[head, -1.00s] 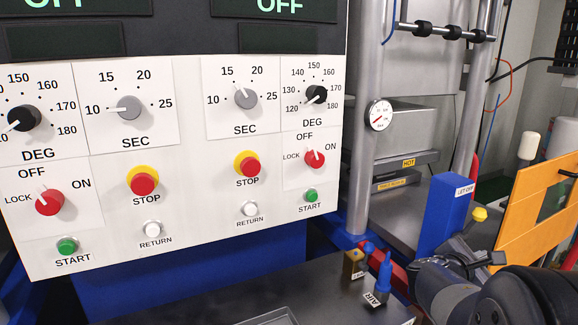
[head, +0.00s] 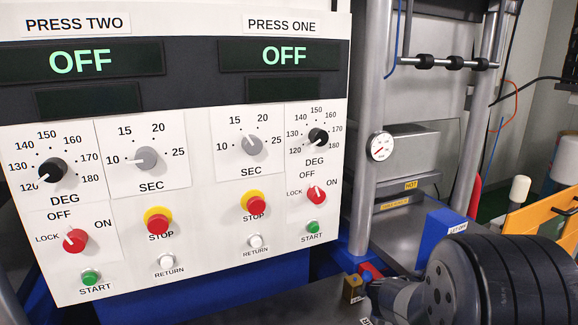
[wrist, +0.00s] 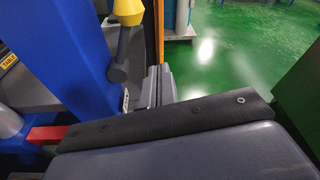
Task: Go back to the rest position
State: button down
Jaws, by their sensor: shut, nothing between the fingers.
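My arm (head: 480,280) fills the lower right of the head view, its thick dark wrist in front of the press's right side. My gripper is hidden behind it there. In the wrist view my gripper (wrist: 156,86) shows as grey fingers beyond the dark wrist housing. The fingers are together with nothing between them.
The white control panel (head: 200,205) stands at left; both displays, PRESS TWO and PRESS ONE, read OFF. A steel press column (head: 371,90) with a gauge (head: 380,146) stands behind my arm. An orange panel (head: 540,222) is at right. Green floor (wrist: 225,60) is open beyond the gripper.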

jog(key=s+a+r+n+p, duration=0.2)
jog(key=a, duration=0.4)
jog(key=w+d+f+m+t+y+b, duration=0.15)
jog(key=d+f+m+b, duration=0.35)
jog(key=d+m+b, duration=0.55)
jog(key=shift+m+t+h, duration=0.25)
jog(key=shift+m+t, duration=0.1)
jog(key=shift+t, duration=0.5)
jog(key=shift+w+a+f+b, duration=0.3)
jog(key=shift+w+f+b, duration=0.35)
jog(key=shift+b, duration=0.6)
jog(key=shift+w+a+f+b, duration=0.45)
jog(key=shift+f+b, duration=0.35)
jog(key=shift+b, duration=0.5)
jog(key=shift+w+a+f+b, duration=0.2)
jog(key=shift+w+f+b, duration=0.5)
jog(key=shift+b, duration=0.55)
jog(key=shift+s+f, duration=0.1)
